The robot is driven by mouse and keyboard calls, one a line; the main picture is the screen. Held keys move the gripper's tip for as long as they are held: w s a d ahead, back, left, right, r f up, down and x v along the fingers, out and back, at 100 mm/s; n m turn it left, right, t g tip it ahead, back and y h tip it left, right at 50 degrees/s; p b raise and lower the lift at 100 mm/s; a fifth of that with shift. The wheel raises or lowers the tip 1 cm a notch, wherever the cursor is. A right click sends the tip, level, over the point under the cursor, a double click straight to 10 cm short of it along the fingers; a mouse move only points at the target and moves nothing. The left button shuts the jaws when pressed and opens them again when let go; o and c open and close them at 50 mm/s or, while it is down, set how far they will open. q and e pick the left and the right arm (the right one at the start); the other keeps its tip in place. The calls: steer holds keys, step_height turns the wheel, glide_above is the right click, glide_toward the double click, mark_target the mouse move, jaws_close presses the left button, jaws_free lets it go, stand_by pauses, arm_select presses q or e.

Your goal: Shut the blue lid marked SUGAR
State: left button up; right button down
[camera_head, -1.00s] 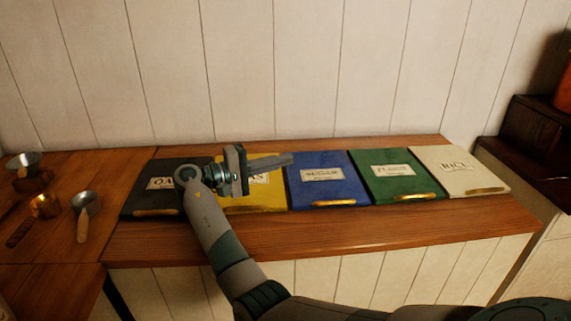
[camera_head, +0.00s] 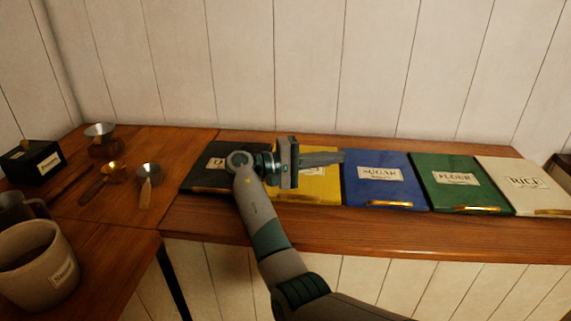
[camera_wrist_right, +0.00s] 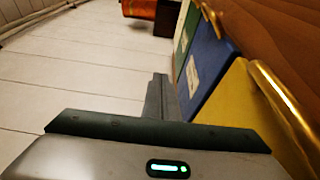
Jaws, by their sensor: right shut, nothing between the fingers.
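The blue lid marked SUGAR (camera_head: 390,192) lies flat in the row of lids on the wooden counter, level with its neighbours, and looks shut. It also shows in the right wrist view (camera_wrist_right: 212,58). A brass handle runs along its front edge. My right gripper (camera_head: 340,157) is shut and empty. It is above the yellow lid (camera_head: 310,190), with its fingers pointing right and their tips near the back left corner of the blue lid. In the right wrist view its fingers (camera_wrist_right: 160,95) point at the white wall beside the lids. My left gripper is not in view.
The green FLOUR lid (camera_head: 458,190) and the cream RICE lid (camera_head: 520,190) lie to the right, also flat. A dark lid (camera_head: 210,175) lies at the left end. Metal scoops (camera_head: 149,172) and a mug (camera_head: 38,262) stand on the left counter. The front counter strip is clear.

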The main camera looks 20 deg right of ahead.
steer(key=a+b, duration=0.1)
steer(key=a, duration=0.3)
steer(key=w+a+b, duration=0.1)
steer(key=a, duration=0.4)
steer(key=w+a+b, duration=0.1)
steer(key=a, duration=0.3)
steer(key=shift+w+a, duration=0.2)
steer(key=shift+a, duration=0.2)
steer(key=shift+w+a+r+b, duration=0.1)
steer(key=shift+a+b, duration=0.3)
steer(key=shift+a, duration=0.4)
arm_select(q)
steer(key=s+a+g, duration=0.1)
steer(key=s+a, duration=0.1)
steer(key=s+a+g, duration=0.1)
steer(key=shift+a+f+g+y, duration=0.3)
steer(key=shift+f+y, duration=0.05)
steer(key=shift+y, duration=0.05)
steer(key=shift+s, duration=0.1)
